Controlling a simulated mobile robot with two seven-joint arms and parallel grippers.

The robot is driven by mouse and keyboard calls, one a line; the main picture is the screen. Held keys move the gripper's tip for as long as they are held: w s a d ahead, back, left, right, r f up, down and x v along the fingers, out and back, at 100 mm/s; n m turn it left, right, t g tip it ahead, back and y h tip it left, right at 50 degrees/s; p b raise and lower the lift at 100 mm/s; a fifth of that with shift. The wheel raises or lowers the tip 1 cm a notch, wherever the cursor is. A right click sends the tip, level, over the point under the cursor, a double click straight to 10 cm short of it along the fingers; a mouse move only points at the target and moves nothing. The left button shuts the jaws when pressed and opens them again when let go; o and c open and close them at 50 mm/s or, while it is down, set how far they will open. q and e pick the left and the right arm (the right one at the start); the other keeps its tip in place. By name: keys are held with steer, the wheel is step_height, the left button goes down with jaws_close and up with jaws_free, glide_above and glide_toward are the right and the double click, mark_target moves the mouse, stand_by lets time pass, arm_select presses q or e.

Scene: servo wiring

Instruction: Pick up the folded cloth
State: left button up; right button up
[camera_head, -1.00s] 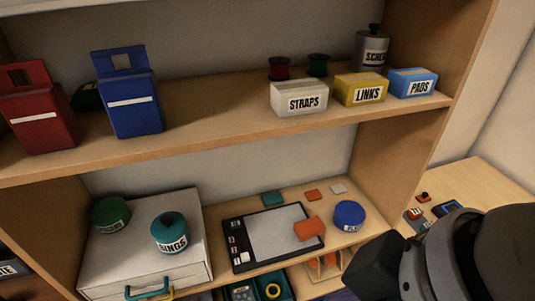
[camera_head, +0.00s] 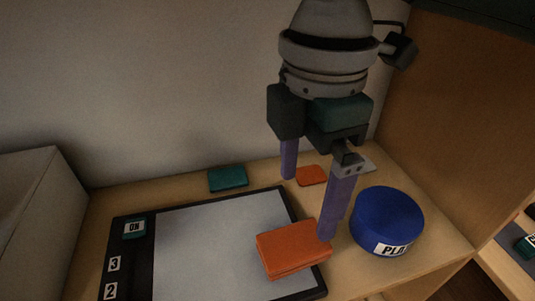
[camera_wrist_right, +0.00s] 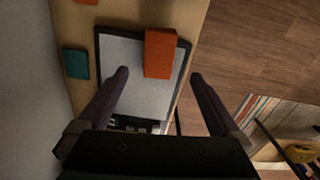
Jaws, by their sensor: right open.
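The folded cloth (camera_head: 290,248) is an orange, layered block lying on the right front part of a dark-framed board with a pale panel (camera_head: 205,250). My right gripper (camera_head: 308,207) points down from above, its two purple fingers spread apart and empty. In the head view, one fingertip overlaps the cloth's right edge; I cannot tell whether it touches. In the right wrist view, the cloth (camera_wrist_right: 160,55) appears between and just beyond the open fingers (camera_wrist_right: 160,73). My left gripper is out of view.
A blue round tin (camera_head: 387,218) stands close to the right of the gripper. A teal square (camera_head: 228,179) and a small orange square (camera_head: 312,175) lie behind the board. A wooden side wall (camera_head: 455,120) bounds the right, and a pale box (camera_head: 30,210) stands at left.

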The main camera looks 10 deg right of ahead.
glide_above(298, 240)
step_height(298, 240, down, 5)
steer(key=shift+s+r, duration=0.1)
steer(key=shift+r, duration=0.1)
step_height(298, 240, down, 6)
steer(key=shift+r+b, duration=0.25)
steer(key=shift+b, duration=0.45)
steer(key=c, duration=1.3)
